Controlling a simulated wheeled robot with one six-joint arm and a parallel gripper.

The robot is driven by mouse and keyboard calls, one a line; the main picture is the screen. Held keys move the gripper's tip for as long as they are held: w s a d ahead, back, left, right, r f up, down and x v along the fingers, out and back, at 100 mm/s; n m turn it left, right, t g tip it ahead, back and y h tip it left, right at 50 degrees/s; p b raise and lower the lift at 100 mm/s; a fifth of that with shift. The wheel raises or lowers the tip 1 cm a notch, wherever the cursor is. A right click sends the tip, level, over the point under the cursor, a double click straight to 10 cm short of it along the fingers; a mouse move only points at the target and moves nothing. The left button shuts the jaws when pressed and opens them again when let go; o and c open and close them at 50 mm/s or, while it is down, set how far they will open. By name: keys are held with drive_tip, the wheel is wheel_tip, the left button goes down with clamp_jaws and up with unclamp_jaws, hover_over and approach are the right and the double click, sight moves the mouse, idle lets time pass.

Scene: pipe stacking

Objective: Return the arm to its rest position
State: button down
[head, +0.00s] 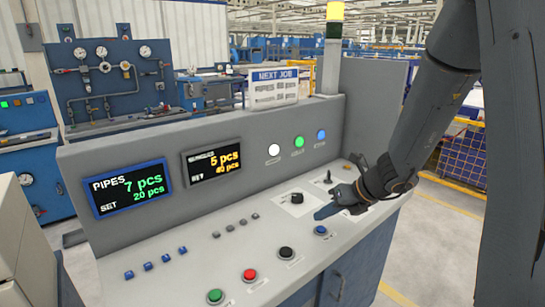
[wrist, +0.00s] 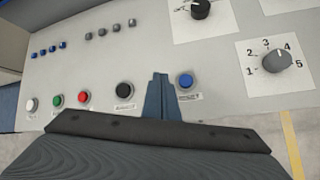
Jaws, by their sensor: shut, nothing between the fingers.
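My gripper (head: 328,211) is at the end of my dark arm, low over the right part of a grey control console (head: 240,262). Its blue-grey fingers are together and empty. In the wrist view my gripper (wrist: 158,84) points at the panel between a black button (wrist: 124,89) and a blue button (wrist: 185,81). I cannot tell whether the fingertips touch the panel. My arm comes down from the upper right of the head view.
The console carries green (head: 215,296), red (head: 249,274) and black buttons, a rotary knob (wrist: 276,60) and two displays (head: 130,188). A sign (head: 273,88) and a signal lamp (head: 334,20) stand behind. Open floor (head: 450,240) lies to the right.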

drive_tip(key=s+n, duration=0.2)
drive_tip(key=s+a+n+g, duration=0.1)
drive_tip(key=s+n, duration=0.1)
drive_tip(key=n, duration=0.1)
drive_tip(key=s+a+n+g, duration=0.1)
drive_tip(key=s+n, duration=0.2)
drive_tip(key=shift+a+f+h, duration=0.2)
drive_tip(key=shift+f+h, duration=0.15)
drive_tip(key=shift+h, duration=0.05)
drive_tip(key=s+d+n+g+h, duration=0.1)
drive_tip(key=s+n, duration=0.5)
drive_tip(key=n, duration=0.6)
drive_tip(key=s+d+n+g+h+b, duration=0.1)
drive_tip(key=s+d+n+h, duration=0.1)
drive_tip(key=s+n+h, duration=0.2)
drive_tip(key=s+n, duration=0.3)
drive_tip(key=n, duration=0.5)
drive_tip(key=shift+s+d+n+b, duration=0.25)
drive_tip(key=shift+n+b, duration=0.05)
drive_tip(key=shift+f, duration=0.1)
